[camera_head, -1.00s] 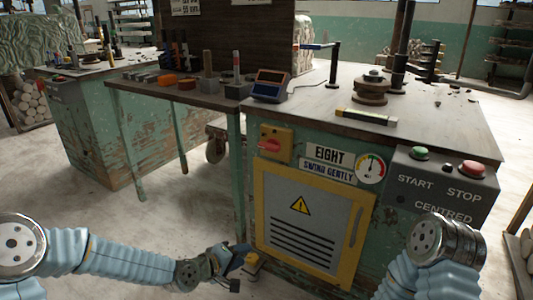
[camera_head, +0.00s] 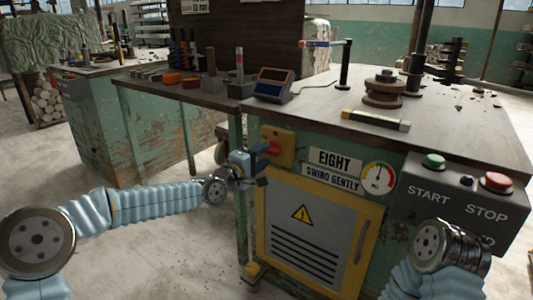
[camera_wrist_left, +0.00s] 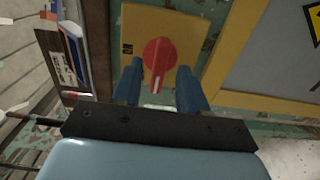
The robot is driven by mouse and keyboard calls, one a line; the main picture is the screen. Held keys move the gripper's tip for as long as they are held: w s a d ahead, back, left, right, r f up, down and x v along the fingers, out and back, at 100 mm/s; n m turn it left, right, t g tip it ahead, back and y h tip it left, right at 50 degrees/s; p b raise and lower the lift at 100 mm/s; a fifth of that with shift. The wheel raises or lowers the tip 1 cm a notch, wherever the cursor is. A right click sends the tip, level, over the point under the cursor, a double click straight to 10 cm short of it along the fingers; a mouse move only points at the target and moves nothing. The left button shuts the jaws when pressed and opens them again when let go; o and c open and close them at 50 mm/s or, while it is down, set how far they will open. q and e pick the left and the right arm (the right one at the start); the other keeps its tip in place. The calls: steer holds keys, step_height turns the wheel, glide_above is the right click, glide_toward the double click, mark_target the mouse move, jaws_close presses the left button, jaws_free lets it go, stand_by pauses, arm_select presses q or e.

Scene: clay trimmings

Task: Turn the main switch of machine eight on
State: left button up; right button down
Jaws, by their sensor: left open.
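The main switch is a red knob on a yellow plate (camera_head: 286,140) on the front of the machine labelled EIGHT (camera_head: 335,158). In the left wrist view the red knob (camera_wrist_left: 158,57) has a white line on it and sits between and just beyond the fingertips. My left gripper (camera_head: 265,152) is open in front of the switch, with one blue finger covering part of the knob in the head view. In the left wrist view the left gripper (camera_wrist_left: 157,82) has a finger on each side of the knob; I cannot tell whether they touch it. My right gripper is not in view.
A yellow-framed cabinet door (camera_head: 372,235) with a warning sign is below the switch. A grey START/STOP box (camera_head: 410,207) is to the right. A side table (camera_head: 140,88) with tools is to the left. Open floor (camera_head: 150,235) lies at the left.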

arm_select(q)
steer(key=shift+x, duration=1.2)
jaws_close()
